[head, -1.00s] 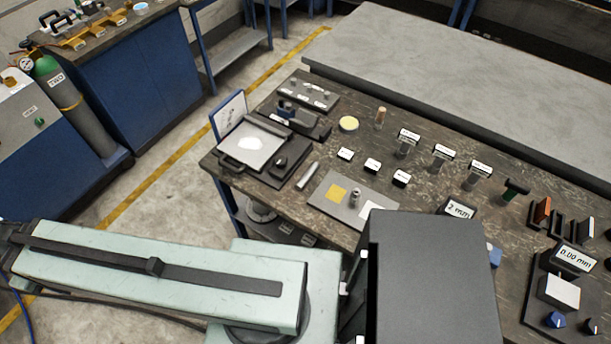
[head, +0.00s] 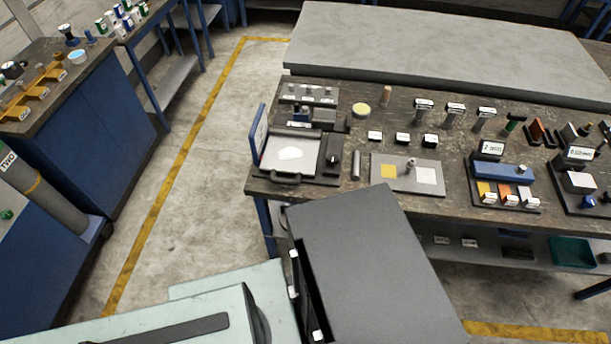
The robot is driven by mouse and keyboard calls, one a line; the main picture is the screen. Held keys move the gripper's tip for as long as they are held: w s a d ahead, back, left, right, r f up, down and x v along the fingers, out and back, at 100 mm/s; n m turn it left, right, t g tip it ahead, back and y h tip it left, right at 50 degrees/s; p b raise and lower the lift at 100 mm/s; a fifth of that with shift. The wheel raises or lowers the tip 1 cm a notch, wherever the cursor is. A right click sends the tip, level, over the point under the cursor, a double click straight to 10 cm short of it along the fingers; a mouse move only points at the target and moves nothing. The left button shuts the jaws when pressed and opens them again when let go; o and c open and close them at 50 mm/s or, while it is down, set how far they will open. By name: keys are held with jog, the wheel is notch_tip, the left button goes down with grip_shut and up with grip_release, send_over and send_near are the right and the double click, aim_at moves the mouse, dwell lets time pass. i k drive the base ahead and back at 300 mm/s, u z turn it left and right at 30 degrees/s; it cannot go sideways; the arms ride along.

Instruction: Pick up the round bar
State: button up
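A short grey round bar (head: 356,165) lies on the dark worktop of the workbench (head: 262,185), near its front edge in the head view. It sits between the black device with a white sheet on top (head: 290,154) and the grey plate with yellow and white squares (head: 405,186). It is apart from both. My gripper is not in view.
A small upright copper-coloured rod (head: 386,96) and a yellow disc (head: 361,111) stand farther back. Several small labelled blocks (head: 402,139) are behind the bar. A blue cabinet (head: 90,135) is at left, with open floor between.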

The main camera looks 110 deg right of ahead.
aim_at(355, 176)
jog(key=z, duration=0.05)
jog(key=i, duration=1.9)
jog(key=z, duration=4.35)
jog(key=i, duration=1)
jog(key=u, duration=0.1)
